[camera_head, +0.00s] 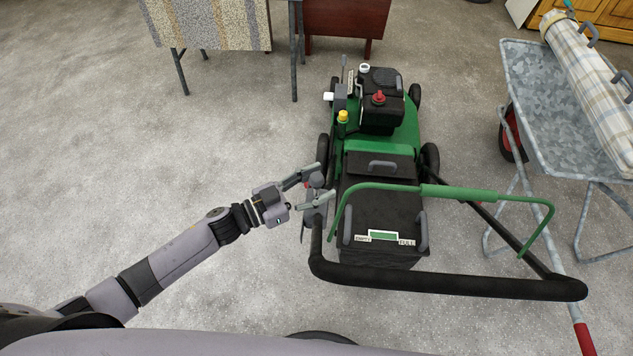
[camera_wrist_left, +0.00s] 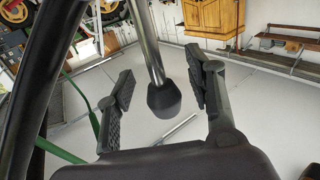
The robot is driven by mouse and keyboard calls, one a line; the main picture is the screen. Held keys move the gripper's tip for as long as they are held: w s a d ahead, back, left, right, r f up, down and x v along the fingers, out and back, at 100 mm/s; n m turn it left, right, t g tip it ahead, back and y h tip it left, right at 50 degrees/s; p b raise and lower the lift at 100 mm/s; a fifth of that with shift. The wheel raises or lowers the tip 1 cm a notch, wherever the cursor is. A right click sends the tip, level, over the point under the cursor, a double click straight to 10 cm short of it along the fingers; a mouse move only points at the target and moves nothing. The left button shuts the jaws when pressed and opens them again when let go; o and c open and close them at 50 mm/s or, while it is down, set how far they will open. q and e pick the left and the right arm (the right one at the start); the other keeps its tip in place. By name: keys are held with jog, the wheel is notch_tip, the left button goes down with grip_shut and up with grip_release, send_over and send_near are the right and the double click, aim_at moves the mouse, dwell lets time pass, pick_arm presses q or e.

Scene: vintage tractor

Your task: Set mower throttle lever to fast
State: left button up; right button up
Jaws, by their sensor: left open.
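The green and black mower (camera_head: 385,150) stands on the floor right of centre in the head view, its handlebar (camera_head: 450,284) towards me. My left gripper (camera_head: 317,185) reaches in from the left to the mower's left side, beside the handlebar. In the left wrist view my left gripper (camera_wrist_left: 160,78) is open. A metal lever rod with a black knob (camera_wrist_left: 163,99), which looks like the throttle lever, comes down between its fingers with gaps on both sides. In the head view the lever is too small to make out, and no speed marking is readable. My right gripper is not in view.
The black grass bag (camera_head: 388,215) and green bail bar (camera_head: 485,194) are right of my gripper. A metal wheelbarrow (camera_head: 545,85) with a rolled cloth (camera_head: 590,85) stands at the right. A speckled table (camera_head: 215,25) stands at the back left. The floor at left is clear.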

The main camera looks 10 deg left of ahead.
pick_arm(q)
grip_shut()
dwell(0.6)
